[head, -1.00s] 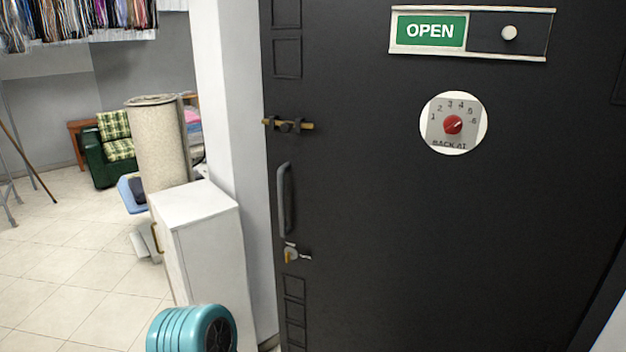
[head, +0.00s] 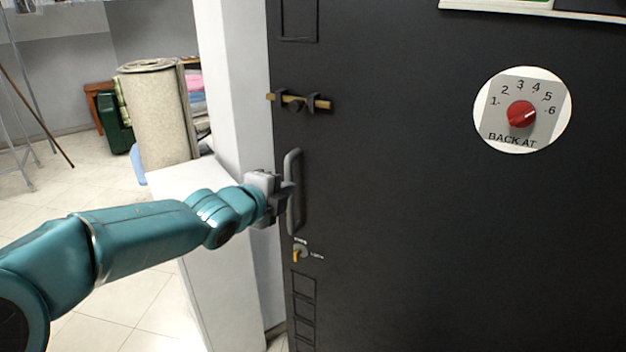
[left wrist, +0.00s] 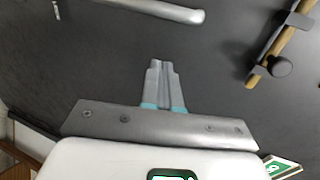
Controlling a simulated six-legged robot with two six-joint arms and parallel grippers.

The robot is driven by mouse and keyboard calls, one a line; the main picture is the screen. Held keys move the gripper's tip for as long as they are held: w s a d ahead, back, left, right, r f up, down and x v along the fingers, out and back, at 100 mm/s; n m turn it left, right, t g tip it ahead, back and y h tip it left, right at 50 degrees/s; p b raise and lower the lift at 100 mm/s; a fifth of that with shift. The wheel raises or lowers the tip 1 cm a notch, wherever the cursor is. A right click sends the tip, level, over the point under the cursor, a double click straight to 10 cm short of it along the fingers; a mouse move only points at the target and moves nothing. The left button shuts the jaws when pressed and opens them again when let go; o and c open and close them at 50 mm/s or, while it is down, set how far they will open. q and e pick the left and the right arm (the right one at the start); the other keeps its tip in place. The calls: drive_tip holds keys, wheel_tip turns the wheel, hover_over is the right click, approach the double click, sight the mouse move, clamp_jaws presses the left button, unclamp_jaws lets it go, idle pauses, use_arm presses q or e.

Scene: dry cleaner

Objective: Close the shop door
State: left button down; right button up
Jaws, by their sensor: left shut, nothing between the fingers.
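The black shop door (head: 410,240) fills the right of the head view. Its left edge stands beside a white post; I cannot tell how far ajar it is. A grey pull handle (head: 294,200) is on the door near that edge, and it also shows at the top of the left wrist view (left wrist: 160,10). My left gripper (head: 285,192) is at the handle in the head view. In the left wrist view its fingers (left wrist: 162,75) are together and empty, in front of the door face and apart from the handle. My right gripper is out of view.
A brass bolt (head: 300,101) sits above the handle and a key lock (head: 299,252) below it. A red dial (head: 521,114) is on the door. A white cabinet (head: 225,300) and a rolled carpet (head: 160,115) stand left of the post. Tiled floor (head: 115,295) is open at left.

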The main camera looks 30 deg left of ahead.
use_arm(q)
approach(319, 173)
drive_tip(key=w+f, duration=0.1)
drive_tip(key=f, duration=0.1)
drive_tip(key=w, duration=0.1)
drive_tip(key=w+p, duration=0.1)
drive_tip(key=w, duration=0.2)
drive_tip(key=shift+a+p, duration=0.25)
drive_tip(key=shift+p, duration=0.1)
drive_tip(key=shift+w, duration=0.25)
drive_tip(key=shift+w+a+f, duration=0.1)
drive_tip(key=shift+w, duration=0.25)
drive_tip(key=shift+w, duration=0.1)
